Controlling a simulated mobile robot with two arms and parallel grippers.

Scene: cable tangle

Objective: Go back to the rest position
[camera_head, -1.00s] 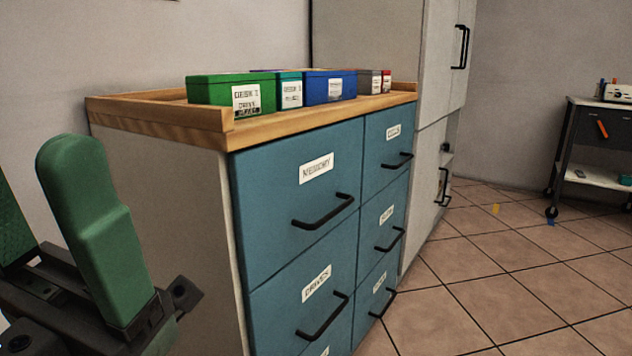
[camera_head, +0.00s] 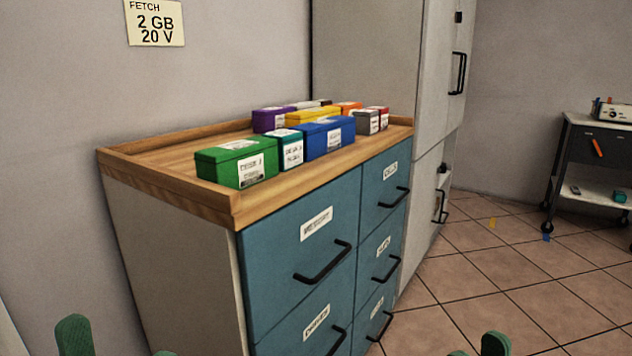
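My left gripper (camera_head: 118,346) shows at the bottom left edge as two green fingertips. They stand apart with nothing seen between them, so it looks open. My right gripper (camera_head: 477,350) shows at the bottom edge right of centre. Only its two green tips are seen, with a narrow gap between them and nothing seen in it. The rest of both grippers and both arms are out of frame.
Several labelled boxes, among them a green box (camera_head: 236,162) and a blue box (camera_head: 325,138), stand on the cabinet's wooden top (camera_head: 170,165). A wall note (camera_head: 155,22) reads "FETCH 2 GB 20 V". A cart (camera_head: 590,165) stands far right. Tiled floor (camera_head: 470,300) is open between.

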